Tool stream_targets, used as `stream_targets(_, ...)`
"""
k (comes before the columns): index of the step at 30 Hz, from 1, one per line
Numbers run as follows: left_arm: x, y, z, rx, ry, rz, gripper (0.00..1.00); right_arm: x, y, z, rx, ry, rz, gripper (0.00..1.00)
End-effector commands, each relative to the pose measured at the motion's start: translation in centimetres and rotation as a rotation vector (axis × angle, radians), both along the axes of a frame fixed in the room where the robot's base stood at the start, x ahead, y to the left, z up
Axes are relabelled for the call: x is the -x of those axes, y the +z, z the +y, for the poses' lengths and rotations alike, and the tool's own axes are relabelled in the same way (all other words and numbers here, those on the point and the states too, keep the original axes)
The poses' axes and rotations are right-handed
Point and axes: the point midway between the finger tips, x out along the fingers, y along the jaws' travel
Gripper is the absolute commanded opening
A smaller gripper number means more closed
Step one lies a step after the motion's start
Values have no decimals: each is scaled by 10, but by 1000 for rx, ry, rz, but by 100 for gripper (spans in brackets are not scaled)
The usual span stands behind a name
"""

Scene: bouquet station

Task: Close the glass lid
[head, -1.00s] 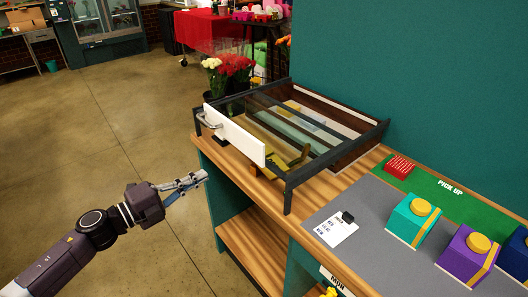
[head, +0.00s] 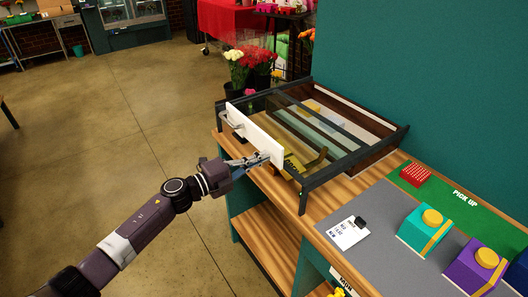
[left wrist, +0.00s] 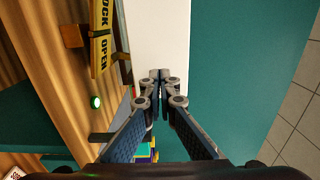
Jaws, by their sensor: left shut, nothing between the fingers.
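A dark-framed glass case (head: 352,160) sits on the wooden counter. Its glass lid (head: 318,118) looks like tinted panes between dark bars; how far it stands open is hard to tell. My right gripper is out of view.
A yellow lock plate (left wrist: 102,35) reads "LOCK OPEN", with a lit green light (left wrist: 96,102) nearby. Gift boxes (head: 427,230) and a tag card (head: 347,232) lie on the counter at the right. Flower buckets (head: 255,78) stand behind. Floor at left is clear.

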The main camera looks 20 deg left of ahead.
Motion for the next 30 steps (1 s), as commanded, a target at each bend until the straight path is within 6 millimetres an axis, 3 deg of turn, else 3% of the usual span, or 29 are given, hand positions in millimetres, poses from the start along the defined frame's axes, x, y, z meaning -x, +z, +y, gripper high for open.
stream_targets(20,-14,-1,-11,0,-1,0,0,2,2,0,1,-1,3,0)
stream_targets(30,-66,-2,-53,2,-1,-4,0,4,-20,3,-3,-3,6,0)
